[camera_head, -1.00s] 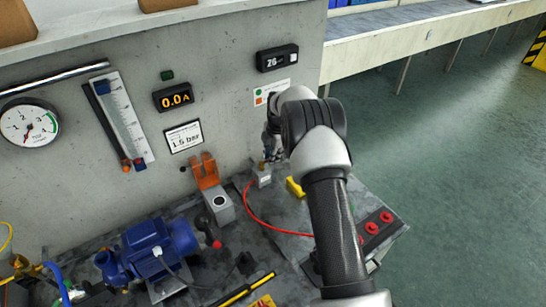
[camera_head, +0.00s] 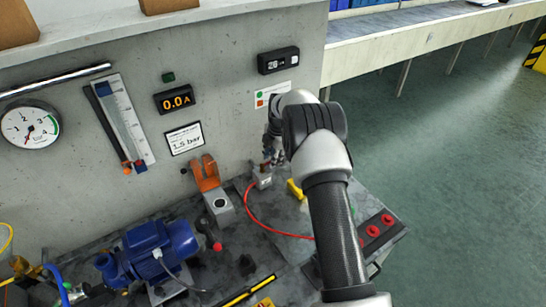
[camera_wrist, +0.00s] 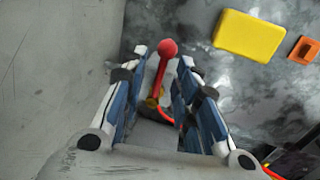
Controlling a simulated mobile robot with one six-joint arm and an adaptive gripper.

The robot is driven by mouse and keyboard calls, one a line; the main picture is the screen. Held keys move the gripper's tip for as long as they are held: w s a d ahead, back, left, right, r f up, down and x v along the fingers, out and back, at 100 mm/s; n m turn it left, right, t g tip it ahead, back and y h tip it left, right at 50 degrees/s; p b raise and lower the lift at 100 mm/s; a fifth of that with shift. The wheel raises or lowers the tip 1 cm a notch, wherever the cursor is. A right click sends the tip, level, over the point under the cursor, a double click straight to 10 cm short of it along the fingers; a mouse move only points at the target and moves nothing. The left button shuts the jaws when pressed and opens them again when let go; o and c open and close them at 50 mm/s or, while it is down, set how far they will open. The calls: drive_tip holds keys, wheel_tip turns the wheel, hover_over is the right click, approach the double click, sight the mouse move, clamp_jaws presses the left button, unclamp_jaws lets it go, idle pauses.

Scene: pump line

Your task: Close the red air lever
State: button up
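The red air lever (camera_wrist: 163,72) has a round red knob and shows in the wrist view between the two fingers of my gripper (camera_wrist: 167,70). It stands above a brass fitting (camera_wrist: 154,101) on a grey block. Gaps show between the lever and both fingers, so the gripper is open around it and not clamped. In the head view my gripper (camera_head: 270,148) is at the wall, above the small grey block (camera_head: 262,180) with the red hose; the lever cannot be made out clearly there.
The concrete wall (camera_head: 230,110) is close beside my gripper. A yellow block (camera_wrist: 249,36) and an orange piece (camera_wrist: 304,50) lie right of it in the wrist view. A red hose (camera_head: 262,224) curves across the bench. A blue pump motor (camera_head: 160,248) stands at left.

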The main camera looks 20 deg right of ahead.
wheel_tip(320, 180, up, 12)
drive_tip(key=s, duration=0.2)
drive_tip(key=shift+s+d, duration=0.2)
drive_tip(key=shift+d, duration=0.05)
drive_tip(key=shift+f, duration=0.1)
idle(0.3)
